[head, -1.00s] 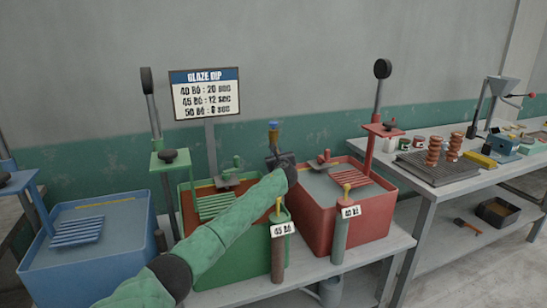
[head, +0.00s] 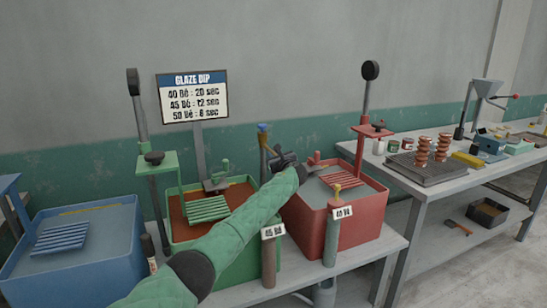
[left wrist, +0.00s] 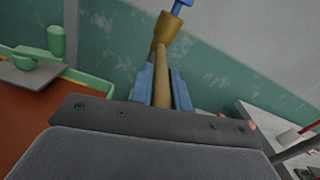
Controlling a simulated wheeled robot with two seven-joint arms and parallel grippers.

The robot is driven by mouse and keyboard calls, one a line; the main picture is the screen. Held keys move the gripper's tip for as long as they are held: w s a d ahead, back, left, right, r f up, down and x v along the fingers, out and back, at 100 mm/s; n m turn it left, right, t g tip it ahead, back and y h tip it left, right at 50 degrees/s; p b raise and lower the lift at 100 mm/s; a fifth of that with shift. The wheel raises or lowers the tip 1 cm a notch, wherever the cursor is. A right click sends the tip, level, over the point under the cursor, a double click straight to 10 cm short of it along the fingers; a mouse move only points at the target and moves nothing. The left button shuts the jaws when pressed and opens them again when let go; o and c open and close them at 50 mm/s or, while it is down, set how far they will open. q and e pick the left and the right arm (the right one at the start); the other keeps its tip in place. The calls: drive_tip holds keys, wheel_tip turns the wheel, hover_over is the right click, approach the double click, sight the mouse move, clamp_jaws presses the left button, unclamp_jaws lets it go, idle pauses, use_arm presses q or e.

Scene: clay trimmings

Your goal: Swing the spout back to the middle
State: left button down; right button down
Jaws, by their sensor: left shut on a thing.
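The tap (head: 263,138) stands behind the tubs, between the green tub (head: 180,238) and the red tub (head: 355,237). It has a blue top and a brass-coloured collar. My left gripper (head: 277,155) is at its spout, beside the red tub's back left corner. In the left wrist view, its blue fingers lie on both sides of the tan spout (left wrist: 162,75), shut on it, and the spout runs up to the brass collar (left wrist: 168,28). The spout's near end is hidden by the gripper. My right gripper is not in view.
A blue tub (head: 75,262) stands at the left. Slatted racks on tall levers stand at the tubs. Labelled cylinders (head: 268,255) stand in front, close under my left forearm. A sign (head: 193,97) stands behind. A side table (head: 440,185) is at the right.

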use_arm(q)
drive_tip(key=shift+f, duration=0.1)
drive_tip(key=c, duration=1.4)
unclamp_jaws()
drive_tip(key=shift+o, duration=0.2)
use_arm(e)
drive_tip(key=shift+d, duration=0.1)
use_arm(q)
drive_tip(key=shift+s, duration=0.1)
